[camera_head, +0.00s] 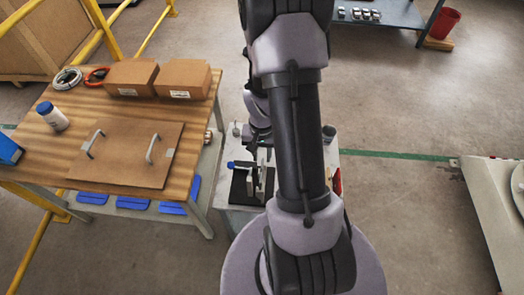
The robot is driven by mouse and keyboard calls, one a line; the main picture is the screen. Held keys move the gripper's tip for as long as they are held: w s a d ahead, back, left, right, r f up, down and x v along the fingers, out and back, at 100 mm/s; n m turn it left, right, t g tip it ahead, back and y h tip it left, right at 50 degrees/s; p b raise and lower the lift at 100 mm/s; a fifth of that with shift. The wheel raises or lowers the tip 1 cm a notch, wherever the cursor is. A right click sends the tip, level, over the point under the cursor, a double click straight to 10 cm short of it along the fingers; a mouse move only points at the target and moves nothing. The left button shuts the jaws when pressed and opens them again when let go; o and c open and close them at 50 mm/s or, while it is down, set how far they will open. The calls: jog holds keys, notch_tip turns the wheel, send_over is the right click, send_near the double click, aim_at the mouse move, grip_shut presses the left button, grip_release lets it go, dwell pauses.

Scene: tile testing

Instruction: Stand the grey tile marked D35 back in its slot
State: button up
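A small grey bench (234,208) stands in the middle, partly behind my arm. On it is a dark holder (238,187) with upright light and dark plates, too small to tell apart. A pale grey plate (262,156) stands upright just below my wrist; I cannot read any D35 mark, so I cannot tell whether it is the tile. My gripper (260,141) points down over the bench, above the holder. Its fingers are too small and partly hidden to show whether they are open or hold the plate. The slots cannot be made out.
A wooden table (52,158) at left carries two cardboard boxes (183,78), a brown board with handles (125,155) and a blue-capped bottle (53,117). A dark cup (328,133) stands on the bench's right. A pale machine (490,200) is at right; open floor lies between.

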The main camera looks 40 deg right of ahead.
aim_at(262, 170)
notch_tip(262, 170, down, 10)
jog(key=b, duration=0.8)
jog(key=shift+f, duration=0.2)
jog(key=shift+r, duration=0.1)
grip_shut()
dwell(0.6)
jog(key=shift+r, duration=0.1)
notch_tip(262, 170, up, 11)
jog(key=p, duration=0.8)
dwell(0.3)
